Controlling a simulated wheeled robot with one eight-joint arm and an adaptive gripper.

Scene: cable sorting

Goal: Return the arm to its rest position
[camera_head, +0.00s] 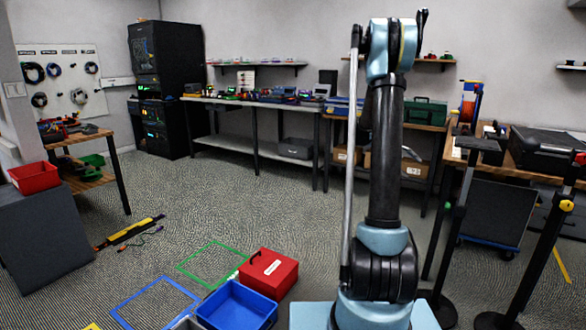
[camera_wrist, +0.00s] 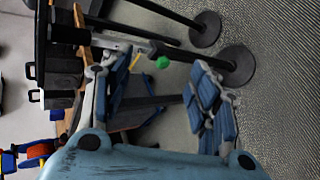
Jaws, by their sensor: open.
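My arm (camera_head: 385,150) stands upright at the right of centre in the head view, with its upper joint near the top edge. A thin grey link runs down beside it. My gripper cannot be made out in the head view. In the wrist view my gripper (camera_wrist: 158,88) shows two blue-padded fingers spread wide apart. Nothing is between the pads; the floor and posts show behind them.
A red toolbox (camera_head: 268,272), a blue bin (camera_head: 237,305) and green and blue floor outlines lie left of my arm. Barrier posts (camera_head: 535,240) stand at right; post bases (camera_wrist: 238,65) show in the wrist view. Workbenches (camera_head: 255,103) line the back. Open floor lies centre-left.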

